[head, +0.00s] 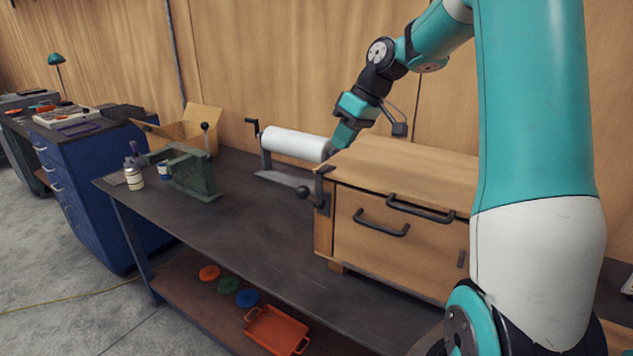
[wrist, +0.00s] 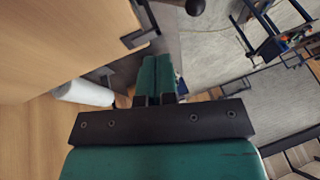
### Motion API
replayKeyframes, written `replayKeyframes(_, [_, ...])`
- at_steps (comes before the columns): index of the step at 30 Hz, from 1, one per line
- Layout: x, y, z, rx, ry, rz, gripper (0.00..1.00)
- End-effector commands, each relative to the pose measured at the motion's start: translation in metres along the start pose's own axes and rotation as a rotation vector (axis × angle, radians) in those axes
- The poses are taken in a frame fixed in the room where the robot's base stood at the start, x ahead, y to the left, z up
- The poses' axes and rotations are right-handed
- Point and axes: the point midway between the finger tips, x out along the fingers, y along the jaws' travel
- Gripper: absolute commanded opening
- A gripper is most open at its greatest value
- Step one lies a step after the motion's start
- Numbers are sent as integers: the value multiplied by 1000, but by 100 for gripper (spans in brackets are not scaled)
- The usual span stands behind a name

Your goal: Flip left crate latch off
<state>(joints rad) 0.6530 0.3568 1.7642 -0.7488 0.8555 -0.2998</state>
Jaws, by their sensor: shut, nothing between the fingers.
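The wooden crate (head: 395,170) stands at the right of the dark workbench, its lid down. Its left latch (head: 321,190) is black metal at the front left corner, with a ball-ended lever (head: 303,192) sticking out to the left. The latch also shows in the wrist view (wrist: 140,36), with its dark ball near the top edge. My gripper (head: 329,152) is above the crate's left end, just behind the latch. In the wrist view, its green fingers (wrist: 157,72) are together and empty, apart from the latch. A right latch cannot be made out.
A white roll (head: 293,144) on a stand is close behind and left of my gripper. A green vise-like fixture (head: 190,172), bottles and an open cardboard box (head: 188,128) are farther left. The bench top (head: 240,215) between them and the crate is clear.

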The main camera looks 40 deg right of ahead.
Motion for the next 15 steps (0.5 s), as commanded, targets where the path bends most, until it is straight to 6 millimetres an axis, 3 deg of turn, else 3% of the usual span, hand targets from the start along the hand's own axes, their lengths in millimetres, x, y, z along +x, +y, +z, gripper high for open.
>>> replayKeyframes(9, [67, -2, -1, 1, -5, -5, 0])
replayKeyframes(15, [96, -14, 3, -1, -4, -3, 0])
